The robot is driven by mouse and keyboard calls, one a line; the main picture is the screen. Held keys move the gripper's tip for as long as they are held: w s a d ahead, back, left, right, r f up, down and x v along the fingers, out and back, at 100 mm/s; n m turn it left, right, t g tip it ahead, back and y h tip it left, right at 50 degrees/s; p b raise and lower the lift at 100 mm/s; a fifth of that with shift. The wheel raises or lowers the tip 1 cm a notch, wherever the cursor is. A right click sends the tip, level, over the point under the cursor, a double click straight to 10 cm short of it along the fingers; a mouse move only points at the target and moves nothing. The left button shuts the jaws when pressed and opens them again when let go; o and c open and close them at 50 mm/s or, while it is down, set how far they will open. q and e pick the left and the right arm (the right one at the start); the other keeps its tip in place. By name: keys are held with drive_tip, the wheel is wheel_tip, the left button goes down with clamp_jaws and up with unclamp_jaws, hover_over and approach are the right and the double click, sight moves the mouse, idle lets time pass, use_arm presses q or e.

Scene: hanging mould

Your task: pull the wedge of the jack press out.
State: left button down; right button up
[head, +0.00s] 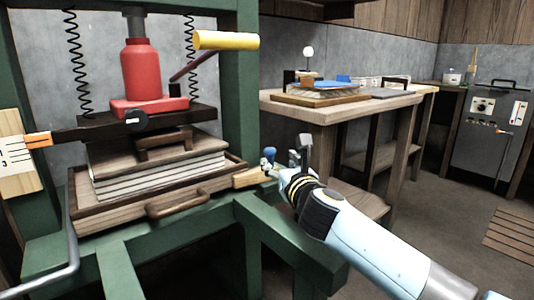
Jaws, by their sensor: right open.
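The jack press has a green frame (240,90) with a red jack (142,75) standing on a dark pressing beam. A light wooden wedge (250,178) sticks out at the right side of the press, beside the wooden tray (225,183). My right gripper (292,160) is open and empty just right of the wedge's outer end. Its fingers partly overlap that area, so contact cannot be told. My left gripper is not in view.
A yellow-gripped jack lever (226,41) reaches right above. A paper stack (160,172) lies in the tray, which has a front handle (181,204). A wooden table (345,108) with frames stands behind my right arm. A grey cabinet (488,130) stands far right.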

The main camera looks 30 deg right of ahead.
sight(272, 155)
drive_tip(key=b+x, duration=0.1)
drive_tip(key=x, duration=0.6)
drive_tip(key=shift+w+d+f+b, duration=0.1)
drive_tip(key=shift+w+f+b, duration=0.1)
drive_tip(key=shift+w+b, duration=0.15)
drive_tip(key=shift+w+d+r, duration=0.1)
drive_tip(key=shift+w+d, duration=0.05)
drive_tip(key=shift+w, duration=0.3)
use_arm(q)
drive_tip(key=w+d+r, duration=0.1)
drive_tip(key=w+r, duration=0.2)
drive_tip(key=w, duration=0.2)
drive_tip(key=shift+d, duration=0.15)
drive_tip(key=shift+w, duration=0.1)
use_arm(e)
drive_tip(key=shift+c, duration=0.2)
clamp_jaws()
